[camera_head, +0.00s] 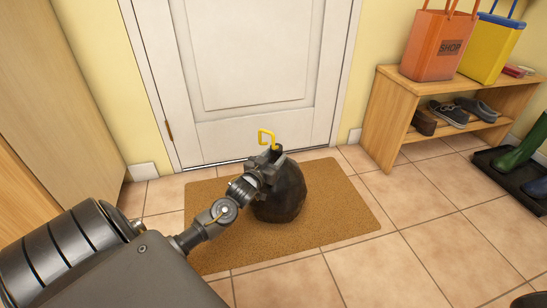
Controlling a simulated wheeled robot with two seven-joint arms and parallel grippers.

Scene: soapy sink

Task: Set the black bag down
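The black bag (281,198) is a dark, rounded sack with a yellow loop (266,137) at its top. It is upright over the brown doormat (340,213) in front of the white door. My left gripper (273,157) is at the bag's neck, just below the yellow loop, and appears shut on it. The fingertips are partly hidden against the dark bag. I cannot tell whether the bag's bottom touches the mat or hangs just above it. My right gripper is not in view.
A wooden shoe bench (388,118) stands at the right, with an orange shop bag (437,50) and a yellow bag (490,50) on top and shoes below. Green boots (518,150) stand on a dark tray (487,163). The tiles (400,268) right of the mat are clear.

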